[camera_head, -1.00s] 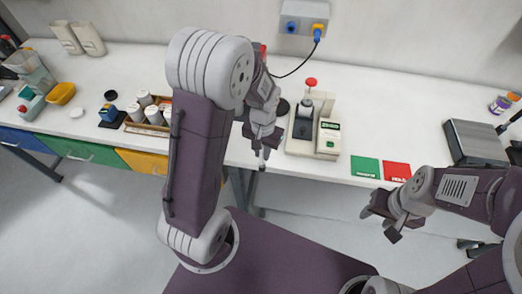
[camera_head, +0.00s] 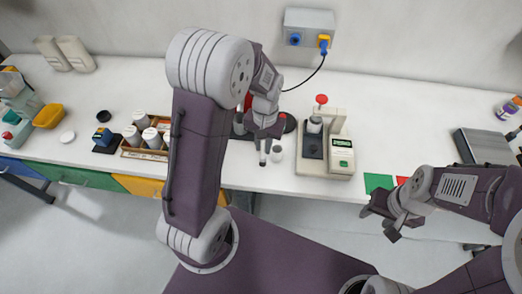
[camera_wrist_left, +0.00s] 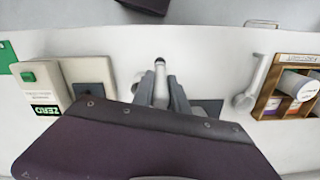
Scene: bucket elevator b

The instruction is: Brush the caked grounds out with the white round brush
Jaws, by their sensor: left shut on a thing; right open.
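My left gripper (camera_head: 268,147) is over the bench, just left of the cream device, with its fingers pointing down. In the left wrist view its fingers (camera_wrist_left: 161,88) are shut on a slim pale round-bodied thing with a dark end, apparently the white round brush (camera_wrist_left: 160,68). Its bristles cannot be made out. I cannot make out caked grounds. My right gripper (camera_head: 390,222) is open and empty in front of the bench.
A wooden tray (camera_head: 128,152) of white-lidded jars stands left of my left arm. A long-handled white tool (camera_wrist_left: 256,82) lies beside it. A green card (camera_head: 377,182) lies right of the device. A grey box (camera_head: 482,146) stands farther right. The bench behind the device is clear.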

